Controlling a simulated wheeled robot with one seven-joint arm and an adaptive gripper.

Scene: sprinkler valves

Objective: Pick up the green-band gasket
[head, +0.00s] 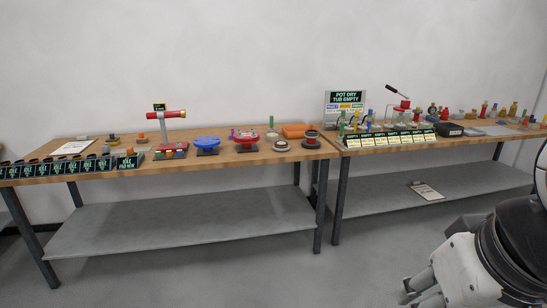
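I cannot make out a green-band gasket for certain at this distance. A dark, stacked round part with red and greenish bands (312,138) stands at the right end of the left workbench (190,162). A low grey-and-dark ring-shaped part (281,146) lies just left of it. A red round part (245,140) and a blue round part (207,143) sit on dark stands further left. My arm shows at the lower right, well in front of the benches.
A right workbench (438,142) holds a sign (345,102), a row of labelled bins (390,139) and several small coloured fittings. Labelled black bins (60,167) line the left bench's front. A lower shelf (180,222) runs under it. A clipboard (427,191) lies on the right shelf. Floor before the benches is clear.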

